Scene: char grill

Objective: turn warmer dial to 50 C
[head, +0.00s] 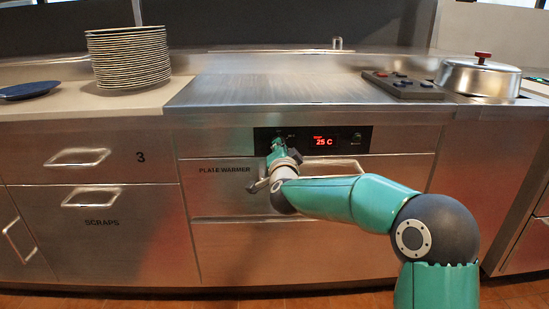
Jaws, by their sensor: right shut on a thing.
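The plate warmer's black control panel (372,138) is set in the steel front below the counter. Its red display (323,141) reads 25 C. A small knob (356,138) shows on the panel right of the display. My right gripper (278,147) is at the left part of the panel, left of the display. It is shut on what seems to be the warmer dial, which the gripper itself hides. My left gripper is not in view.
The warmer drawer's handle (335,167) is just below the panel, close to my right arm. A plate stack (129,57), a blue plate (29,89), a dark button box (403,85) and a lidded pot (479,78) stand on the counter. The steel top's middle is clear.

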